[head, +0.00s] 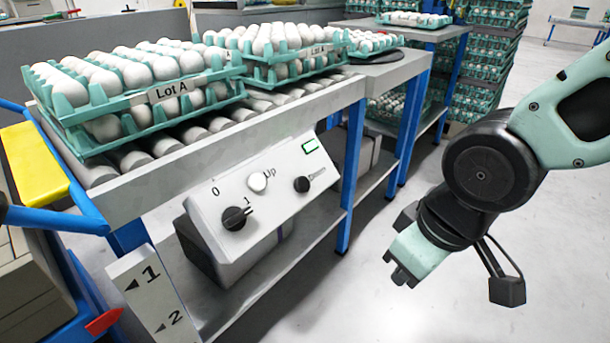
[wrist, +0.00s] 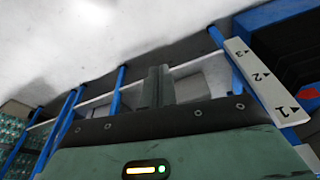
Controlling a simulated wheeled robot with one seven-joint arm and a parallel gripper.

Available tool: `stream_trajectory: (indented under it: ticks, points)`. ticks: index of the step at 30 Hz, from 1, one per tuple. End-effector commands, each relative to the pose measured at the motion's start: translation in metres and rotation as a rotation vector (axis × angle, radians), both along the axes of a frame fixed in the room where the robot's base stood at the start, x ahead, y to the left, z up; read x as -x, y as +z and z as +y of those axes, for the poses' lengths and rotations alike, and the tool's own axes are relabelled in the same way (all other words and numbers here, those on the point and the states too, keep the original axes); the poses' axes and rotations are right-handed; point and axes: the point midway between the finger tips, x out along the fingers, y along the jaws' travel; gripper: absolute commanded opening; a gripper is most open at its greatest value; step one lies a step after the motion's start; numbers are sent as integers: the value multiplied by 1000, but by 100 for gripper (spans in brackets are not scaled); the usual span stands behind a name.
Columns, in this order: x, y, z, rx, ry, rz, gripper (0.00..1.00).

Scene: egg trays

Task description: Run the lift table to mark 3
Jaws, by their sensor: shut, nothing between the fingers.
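A sloping white control panel (head: 272,205) hangs under the front of the roller conveyor. It carries a black rotary switch (head: 236,217) marked 0 and 1, its pointer turned toward 1. A white button (head: 257,182) marked Up and a second black knob (head: 302,184) are to its right. A white mark plate (head: 141,290) shows 1 and 2 at lower left; the wrist view shows its marks 1, 2 and 3 (wrist: 262,78). A red pointer (head: 103,322) sits left of the plate; its exact mark I cannot tell. My gripper (head: 396,276) is shut and empty, right of the panel, touching nothing.
Trays of white eggs, one labelled Lot A (head: 168,92), stand on the conveyor. A blue frame with a yellow pad (head: 35,160) is at far left. Blue legs (head: 352,175) and a low shelf lie under the conveyor. Floor around my gripper is clear.

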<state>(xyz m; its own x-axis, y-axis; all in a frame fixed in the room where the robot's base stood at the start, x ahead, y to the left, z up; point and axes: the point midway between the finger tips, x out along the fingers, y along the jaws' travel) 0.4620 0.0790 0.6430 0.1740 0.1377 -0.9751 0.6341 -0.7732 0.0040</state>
Motion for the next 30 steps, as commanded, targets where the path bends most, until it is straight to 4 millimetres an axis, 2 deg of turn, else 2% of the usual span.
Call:
stream_trajectory:
  ticks: [1, 3, 6, 9, 12, 16, 21, 25, 30]
  points:
    - [-26, 9, 5, -33, 8, -52, 0]
    - [-63, 12, 15, -99, 32, -144, 0]
    - [-109, 17, 31, -214, 80, -263, 0]
    - [-143, 23, 46, -348, 134, -360, 0]
    - [-164, 29, 59, -503, 193, -431, 0]
    - [-173, 40, 70, -730, 261, -480, 0]
    - [-162, 55, 70, -1013, 311, -480, 0]
    - [-150, 64, 64, -1166, 324, -461, 0]
    - [-144, 69, 59, -1253, 326, -449, 0]
